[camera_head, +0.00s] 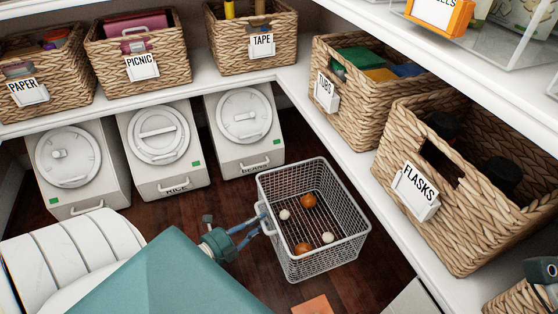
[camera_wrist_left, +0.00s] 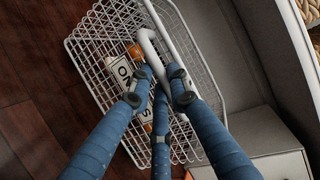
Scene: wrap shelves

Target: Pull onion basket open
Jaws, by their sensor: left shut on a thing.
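The onion basket (camera_head: 345,262) is a grey wire basket in the middle of the head view, out in the open beside the right-hand shelf. Brown onions (camera_head: 308,201) and white ones (camera_head: 285,214) lie on its bottom. Its handle is on the left side; in the left wrist view the pale handle (camera_wrist_left: 165,28) crosses the wire basket (camera_wrist_left: 97,52). A white label (camera_wrist_left: 119,70) is partly hidden by my fingers. My left gripper (camera_head: 262,226), with blue fingers, is shut on the handle; it also shows in the left wrist view (camera_wrist_left: 160,82).
White bins (camera_head: 84,186) stand under the back shelf, left of the basket. Wicker baskets, such as the flasks basket (camera_head: 480,235), line the white right shelf (camera_head: 372,190). Dark wooden floor (camera_head: 240,196) is clear around the basket's left. An orange piece (camera_head: 315,306) lies in front.

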